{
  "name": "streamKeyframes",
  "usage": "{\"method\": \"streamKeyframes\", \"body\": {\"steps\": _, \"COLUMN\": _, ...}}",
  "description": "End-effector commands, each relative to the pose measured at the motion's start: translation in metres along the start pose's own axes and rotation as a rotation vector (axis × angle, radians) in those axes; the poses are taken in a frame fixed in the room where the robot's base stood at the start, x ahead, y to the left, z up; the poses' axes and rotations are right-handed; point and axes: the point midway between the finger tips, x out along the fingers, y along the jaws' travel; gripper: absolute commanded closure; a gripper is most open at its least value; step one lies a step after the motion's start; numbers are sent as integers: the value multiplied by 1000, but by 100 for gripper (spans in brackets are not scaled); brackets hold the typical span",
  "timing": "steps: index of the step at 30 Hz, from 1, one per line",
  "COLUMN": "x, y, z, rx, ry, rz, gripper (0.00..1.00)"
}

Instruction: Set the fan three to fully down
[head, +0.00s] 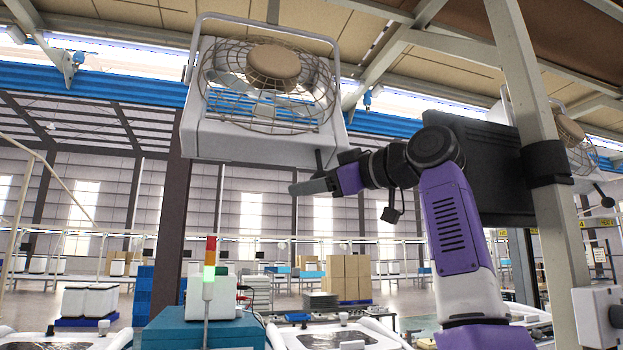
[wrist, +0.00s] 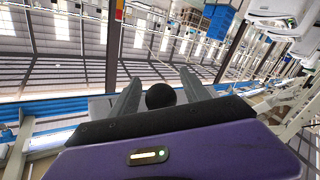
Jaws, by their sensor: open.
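A fan (head: 268,85) with a round wire cage and a tan hub hangs in a white frame at the upper middle of the head view. No number on it is readable. A dark lever shows at the frame's lower right corner, beside my gripper (head: 308,187). In the wrist view, my gripper (wrist: 158,76) is open, with a round black knob (wrist: 161,96) between its two grey fingers. The fingers look apart from the knob. Most of the lever is hidden there.
A second fan (head: 577,140) with a black ball lever (head: 606,200) is at the right edge, behind a beige post (head: 545,150). A black panel (head: 480,165) is close behind my arm. A signal tower (head: 209,275) and worktables stand below.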

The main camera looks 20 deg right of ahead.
Motion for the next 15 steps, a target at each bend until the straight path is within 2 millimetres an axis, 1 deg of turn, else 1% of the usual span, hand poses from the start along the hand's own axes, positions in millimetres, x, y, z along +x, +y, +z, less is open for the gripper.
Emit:
{"method": "streamKeyframes", "body": {"steps": 8, "x": 3, "y": 0, "z": 1, "rx": 0, "ry": -1, "rz": 0, "gripper": 46}}
{"method": "streamKeyframes", "body": {"steps": 9, "x": 3, "y": 0, "z": 1, "rx": 0, "ry": -1, "rz": 0, "gripper": 50}}
{"method": "streamKeyframes", "body": {"steps": 11, "x": 3, "y": 0, "z": 1, "rx": 0, "ry": -1, "rz": 0, "gripper": 61}}
{"method": "streamKeyframes", "body": {"steps": 15, "x": 2, "y": 0, "z": 1, "rx": 0, "ry": -1, "rz": 0, "gripper": 89}}
